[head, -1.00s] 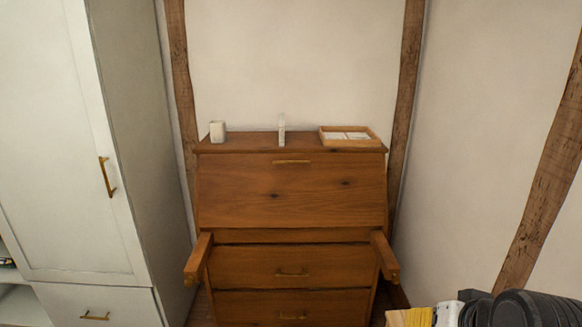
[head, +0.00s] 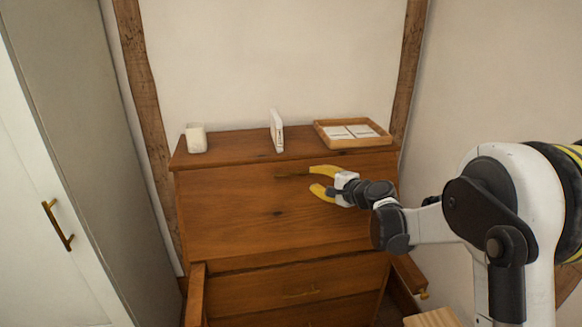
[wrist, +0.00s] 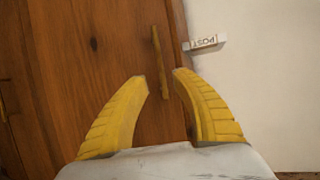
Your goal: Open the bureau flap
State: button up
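The bureau flap (head: 235,222) is a sloping wooden panel, shut, with a thin brass handle (head: 291,176) near its top edge. The handle also shows in the wrist view (wrist: 161,62), running up the picture ahead of the fingertips. My gripper (head: 312,180) has yellow fingers spread apart with nothing between them. Its fingertips are in front of the flap near the right end of the handle. In the wrist view my gripper (wrist: 159,76) has the handle's near end between and just beyond its tips. I cannot tell whether they touch it.
Two support arms stick out below the flap, left (head: 195,292) and right (head: 409,275). On the bureau top stand a white cup (head: 196,138), an upright white block (head: 276,131) and a wooden tray (head: 352,134). A white wardrobe (head: 40,200) stands at left.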

aim_at(298, 173)
jog(key=b+x, duration=0.3)
jog(key=x, duration=0.7)
jog(key=shift+w+a, duration=0.1)
jog(key=shift+c, duration=0.2)
grip_shut()
